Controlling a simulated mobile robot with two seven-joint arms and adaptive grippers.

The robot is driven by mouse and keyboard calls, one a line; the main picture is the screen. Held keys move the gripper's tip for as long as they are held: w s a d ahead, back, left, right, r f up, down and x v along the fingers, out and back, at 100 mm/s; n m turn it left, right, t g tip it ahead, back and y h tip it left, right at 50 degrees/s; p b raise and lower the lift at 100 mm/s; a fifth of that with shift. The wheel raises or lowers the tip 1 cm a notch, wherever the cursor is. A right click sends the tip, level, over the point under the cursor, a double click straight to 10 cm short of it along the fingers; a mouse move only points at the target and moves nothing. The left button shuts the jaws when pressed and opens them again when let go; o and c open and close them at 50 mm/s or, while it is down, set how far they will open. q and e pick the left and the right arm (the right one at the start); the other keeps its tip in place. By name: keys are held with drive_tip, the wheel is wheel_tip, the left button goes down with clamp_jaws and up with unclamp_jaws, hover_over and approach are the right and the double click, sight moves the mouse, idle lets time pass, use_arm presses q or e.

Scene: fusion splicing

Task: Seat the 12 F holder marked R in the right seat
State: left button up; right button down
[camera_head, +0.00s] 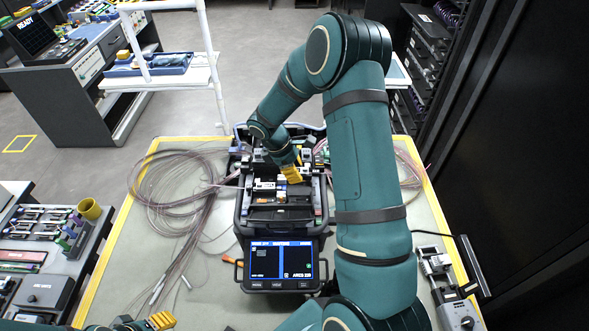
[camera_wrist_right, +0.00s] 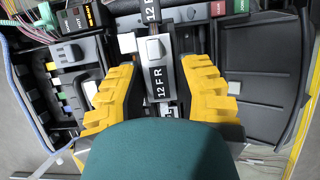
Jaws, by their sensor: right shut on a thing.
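The holder marked 12 F R (camera_wrist_right: 158,80) is a silver block with a black label, between the yellow fingers of my right gripper (camera_wrist_right: 160,92) in the right wrist view. The right gripper is shut on it. In the head view my right gripper (camera_head: 290,174) is over the working area of the black fusion splicer (camera_head: 240,213). The seat under the holder is hidden, so I cannot tell whether the holder touches it. Another 12 F label (camera_wrist_right: 152,10) shows at the top of the wrist view. My left gripper (camera_head: 160,321) barely shows at the bottom edge; its opening is unclear.
The splicer's screen (camera_head: 282,262) faces the front. Coiled fibres (camera_head: 165,185) lie on the mat left of the splicer. A small grey device (camera_head: 440,275) stands at right.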

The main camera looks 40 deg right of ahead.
sight(298, 190)
drive_tip(key=shift+s+f, duration=0.1)
drive_tip(key=shift+f, duration=0.55)
wheel_tip(298, 190, down, 3)
drive_tip(key=shift+f+b, duration=0.1)
drive_tip(key=shift+b, duration=1.1)
drive_tip(key=shift+f+b, duration=0.8)
drive_tip(key=shift+f, duration=0.3)
drive_tip(key=shift+f, duration=0.1)
drive_tip(key=c, duration=0.6)
unclamp_jaws()
drive_tip(key=v, duration=1.2)
